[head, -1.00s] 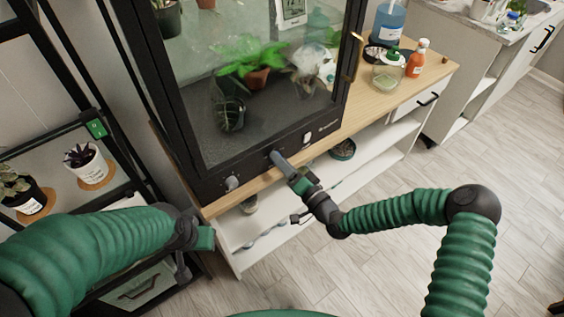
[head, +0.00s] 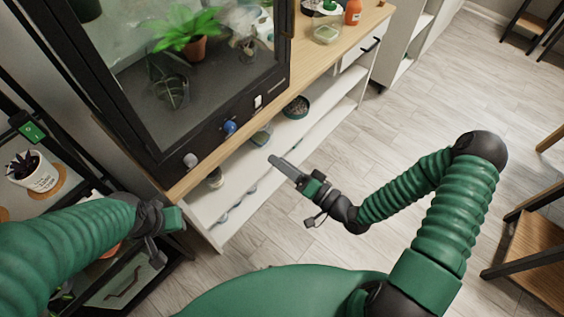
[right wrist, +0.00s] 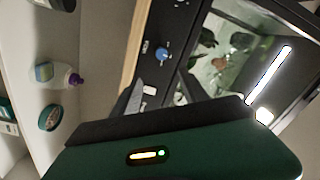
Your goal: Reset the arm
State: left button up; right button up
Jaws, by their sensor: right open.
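My right gripper (head: 283,169) is in front of the white shelf unit in the head view, apart from the black glass cabinet (head: 150,165). It is open, with nothing seen between its fingers. A blue knob (head: 230,127) and a white knob (head: 190,160) sit on the cabinet's lower front panel. The blue knob also shows in the right wrist view (right wrist: 163,54). My left gripper (head: 172,218) is at the lower left, by the black rack; its fingers cannot be made out.
The wooden top (head: 340,55) carries an orange-red bottle (head: 353,12) and a glass jar (head: 327,34). A bowl (head: 296,107) stands on the shelf below. A potted succulent (head: 32,170) is on the left rack. A wooden stool (head: 535,245) stands at right. The floor between is clear.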

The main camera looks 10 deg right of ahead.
dwell(0.4)
notch_tip(320, 180, down, 4)
jog(key=s+d+n+g+h+p, duration=0.1)
jog(key=d+n+g+h+p, duration=0.1)
jog(key=n+g+h+p, duration=0.3)
jog(key=s+d+r+g+h+p, duration=0.2)
jog(key=s+d+r+g+h, duration=0.15)
jog(key=d, duration=0.35)
jog(key=s+r+g+h+p, duration=0.2)
jog(key=s+r, duration=0.5)
jog(key=r, duration=0.5)
jog(key=shift+d+r+m+g+p, duration=0.15)
jog(key=shift+d+m+g+p, duration=0.15)
jog(key=shift+g+p, duration=0.5)
jog(key=shift+s+a+r+h, duration=0.1)
jog(key=shift+s+a+h, duration=0.1)
jog(key=shift+a+h, duration=0.05)
